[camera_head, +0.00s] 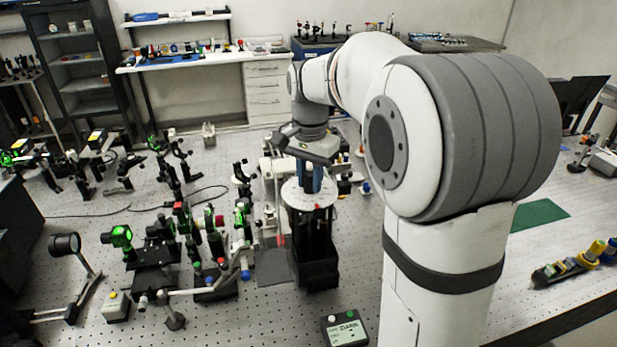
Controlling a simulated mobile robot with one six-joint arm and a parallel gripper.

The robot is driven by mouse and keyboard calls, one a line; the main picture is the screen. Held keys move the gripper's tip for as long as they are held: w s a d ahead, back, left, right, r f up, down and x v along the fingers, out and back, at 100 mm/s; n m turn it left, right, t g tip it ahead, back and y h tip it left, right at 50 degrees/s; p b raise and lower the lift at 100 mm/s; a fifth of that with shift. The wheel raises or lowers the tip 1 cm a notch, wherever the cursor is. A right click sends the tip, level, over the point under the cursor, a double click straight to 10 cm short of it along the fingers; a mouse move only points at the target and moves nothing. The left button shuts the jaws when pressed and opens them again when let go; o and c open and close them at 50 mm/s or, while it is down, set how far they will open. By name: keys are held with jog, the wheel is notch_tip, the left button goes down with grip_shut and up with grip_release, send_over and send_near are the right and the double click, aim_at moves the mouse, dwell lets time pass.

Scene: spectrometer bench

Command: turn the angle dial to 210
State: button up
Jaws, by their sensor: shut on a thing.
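The angle dial (296,203) is a round, pale disc lying flat on top of a black stand (318,262) near the middle of the bench. My gripper (309,185) points down over the disc from above and is shut on the dial's knob at its centre. Blue parts show between my wrist and the disc; I cannot tell fingers from knob there.
Several green-lit optics mounts (187,222) crowd the bench to the left. A control box with a "DARK" label (345,328) sits in front of the stand.

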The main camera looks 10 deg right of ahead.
jog(key=o, duration=1)
notch_tip(320, 180, up, 8)
jog(key=shift+f+b, duration=0.1)
jog(key=shift+b, duration=0.25)
jog(key=shift+s, duration=0.1)
jog(key=s+f+n+t, duration=0.1)
jog(key=s+f+n, duration=0.2)
jog(key=s, duration=0.4)
jog(key=s+f+n+t, duration=0.1)
jog(key=s+f+n, duration=0.2)
jog(key=s+f, duration=0.2)
jog(key=s+f+n+t, duration=0.1)
jog(key=s+f+n, duration=0.2)
jog(key=s, duration=0.6)
jog(key=shift+s+a+f, duration=0.15)
jog(key=shift+s+f, duration=0.1)
jog(key=shift+f, duration=0.6)
